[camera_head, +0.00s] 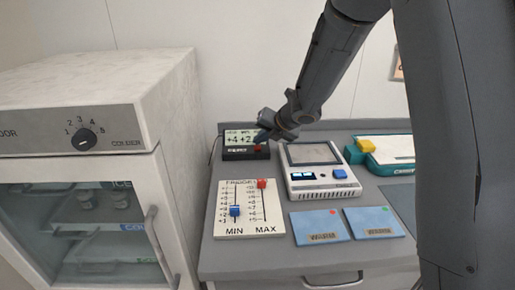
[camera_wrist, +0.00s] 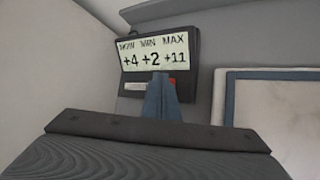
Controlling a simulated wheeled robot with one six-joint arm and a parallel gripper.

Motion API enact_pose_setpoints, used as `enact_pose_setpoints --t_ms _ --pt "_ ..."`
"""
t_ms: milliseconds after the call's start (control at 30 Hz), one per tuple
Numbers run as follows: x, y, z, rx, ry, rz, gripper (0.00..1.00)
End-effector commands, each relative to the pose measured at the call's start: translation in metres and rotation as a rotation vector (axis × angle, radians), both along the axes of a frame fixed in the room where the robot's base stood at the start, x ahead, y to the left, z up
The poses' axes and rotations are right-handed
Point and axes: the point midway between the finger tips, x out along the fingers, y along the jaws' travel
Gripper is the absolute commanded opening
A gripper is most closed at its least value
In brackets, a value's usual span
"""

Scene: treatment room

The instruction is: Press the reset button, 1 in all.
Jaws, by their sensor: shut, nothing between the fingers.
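A small dark thermometer unit (camera_head: 238,153) stands at the back of the counter. In the wrist view its display (camera_wrist: 153,52) reads NOW +4, MIN +2, MAX +11. A red button (camera_head: 258,148) sits on its front at the lower right; in the wrist view the red button (camera_wrist: 172,81) is partly hidden behind my fingers. My gripper (camera_head: 262,134) is shut and empty, in front of the unit's right side.
A slider board (camera_head: 249,222) marked MIN and MAX lies in front. A grey device with a screen (camera_head: 318,178) stands to the right, beside a teal-and-white device (camera_head: 388,152). Two blue cards (camera_head: 320,227) lie near the front. A white fridge (camera_head: 120,100) stands at the left.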

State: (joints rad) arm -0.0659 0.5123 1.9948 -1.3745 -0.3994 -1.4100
Motion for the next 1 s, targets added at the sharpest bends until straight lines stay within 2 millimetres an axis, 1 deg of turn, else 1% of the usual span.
enact_pose_setpoints --t_ms 267,1000 --pt "0.0001 0.0001 0.0004 0.0 0.0 0.0 0.0" --pt "0.0001 0.0 -0.0069 0.0 0.0 0.0 0.0"
